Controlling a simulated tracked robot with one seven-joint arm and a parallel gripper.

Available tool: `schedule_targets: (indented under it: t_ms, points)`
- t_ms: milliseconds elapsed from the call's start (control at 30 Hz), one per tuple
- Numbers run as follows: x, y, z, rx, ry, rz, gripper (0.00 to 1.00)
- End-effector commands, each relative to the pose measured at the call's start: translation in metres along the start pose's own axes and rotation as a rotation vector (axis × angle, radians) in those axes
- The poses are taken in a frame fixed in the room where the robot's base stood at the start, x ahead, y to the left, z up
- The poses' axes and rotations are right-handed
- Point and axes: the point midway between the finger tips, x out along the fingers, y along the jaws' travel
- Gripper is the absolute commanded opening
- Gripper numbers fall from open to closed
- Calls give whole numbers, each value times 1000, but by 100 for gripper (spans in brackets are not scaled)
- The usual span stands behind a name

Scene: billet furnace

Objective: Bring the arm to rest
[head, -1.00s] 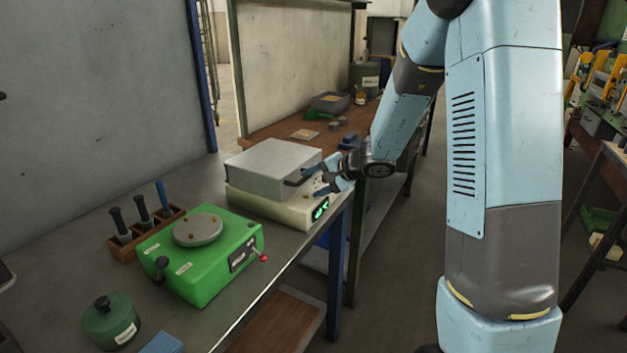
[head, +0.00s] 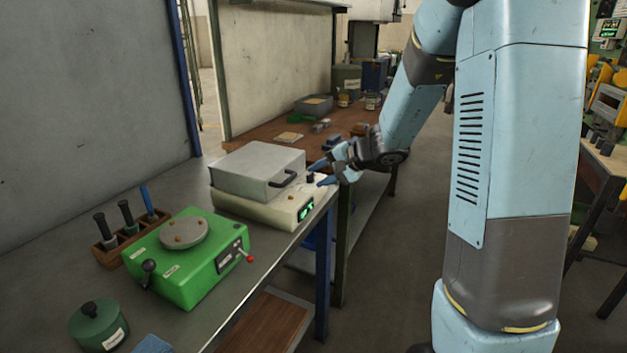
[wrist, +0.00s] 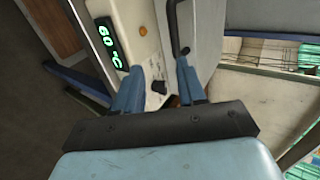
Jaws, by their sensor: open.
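My gripper (head: 321,173) is open and empty in the head view. Its blue fingers point left, just right of the grey lid of the furnace box (head: 258,168) and close to its dark handle (head: 284,180). The box's cream base (head: 262,208) carries a lit green display. In the wrist view my gripper (wrist: 157,75) has its two fingers spread, with the cream panel and a dark knob (wrist: 158,87) between and beyond them. The display (wrist: 108,43) reads 60 °C there. The lid looks shut. I cannot tell whether a finger touches the box.
A green device (head: 187,258) with a round plate, a wooden rack (head: 128,228) of handled tools and a green lidded pot (head: 98,325) stand on the metal bench. A wooden bench (head: 300,135) behind holds trays and jars. The floor to the right of the benches is clear.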

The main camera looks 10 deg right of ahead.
Motion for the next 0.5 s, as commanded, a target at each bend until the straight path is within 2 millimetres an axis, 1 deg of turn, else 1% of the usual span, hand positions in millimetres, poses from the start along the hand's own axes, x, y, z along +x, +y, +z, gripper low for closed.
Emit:
schedule_targets:
  t_ms: [367,500]
  points:
    - [1,-3,3,-6,-7,-1,40]
    - [-7,-9,13,-35,-21,8,40]
